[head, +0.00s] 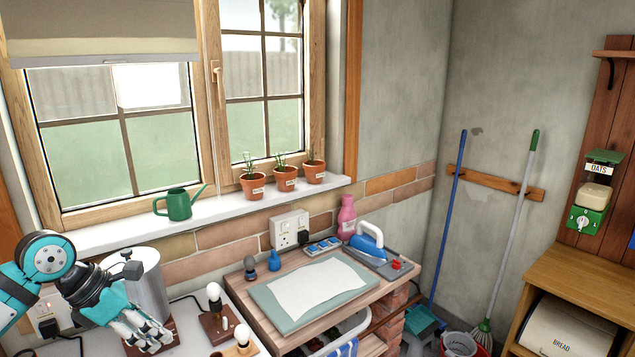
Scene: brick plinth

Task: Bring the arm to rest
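My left arm comes in from the lower left. Its gripper (150,337) hangs low over the white counter, fingers pointing down and to the right, in front of a grey metal pot (148,284). The fingers look close together, but I cannot tell whether they are open or shut, and I see no object clearly held. A brown wooden block partly shows behind the fingertips. My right gripper is not in view.
Bulb-topped wooden stands (216,320) are right of my gripper. A plinth holds an ironing pad (270,299) with a white cloth (316,287), a blue-and-white iron (367,240) and a pink bottle (347,217). A green watering can (178,205) and potted plants (285,178) line the windowsill.

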